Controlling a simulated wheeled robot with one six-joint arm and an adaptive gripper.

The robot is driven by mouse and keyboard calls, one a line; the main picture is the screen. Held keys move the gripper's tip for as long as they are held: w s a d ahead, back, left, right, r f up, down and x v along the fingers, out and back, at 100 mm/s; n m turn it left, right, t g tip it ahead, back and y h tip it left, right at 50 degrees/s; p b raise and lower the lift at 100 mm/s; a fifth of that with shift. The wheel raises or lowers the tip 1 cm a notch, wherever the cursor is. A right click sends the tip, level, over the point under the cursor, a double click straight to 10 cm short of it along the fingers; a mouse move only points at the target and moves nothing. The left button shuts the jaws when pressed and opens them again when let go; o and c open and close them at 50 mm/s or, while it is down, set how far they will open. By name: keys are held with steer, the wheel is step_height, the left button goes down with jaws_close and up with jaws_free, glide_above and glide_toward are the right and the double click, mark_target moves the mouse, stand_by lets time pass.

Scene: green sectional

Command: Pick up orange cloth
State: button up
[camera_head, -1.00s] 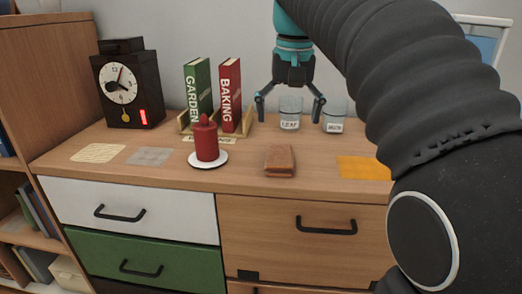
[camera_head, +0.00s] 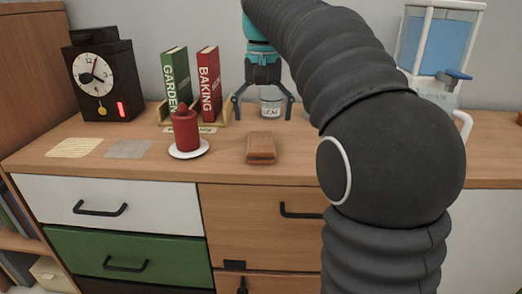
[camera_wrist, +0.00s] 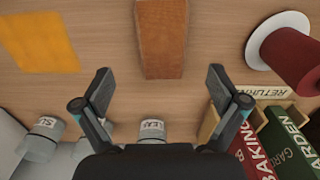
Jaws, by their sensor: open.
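The orange cloth (camera_wrist: 40,42) lies flat on the wooden cabinet top, at the upper left of the wrist view. In the head view my arm hides it. My gripper (camera_head: 263,105) is open and empty above the cabinet top, pointing down; its spread fingers also show in the wrist view (camera_wrist: 158,76). The cloth is off to one side of the fingers, apart from them.
A brown leather-like block (camera_head: 261,148) lies just ahead of the fingers in the wrist view. The red candle (camera_head: 186,132) on a white plate, the books (camera_head: 208,84), a clock (camera_head: 101,80), labelled jars (camera_wrist: 152,130) and a water dispenser (camera_head: 440,50) stand around.

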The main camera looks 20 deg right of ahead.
mark_target(261, 141)
steer(key=shift+s+a+f+b, duration=0.15)
steer(key=shift+f+b, duration=0.2)
steer(key=shift+f, duration=1.2)
steer(key=shift+s+a+f+b, duration=0.1)
steer(key=shift+f+b, duration=0.2)
steer(key=shift+f, duration=1.2)
steer(key=c, duration=1.1)
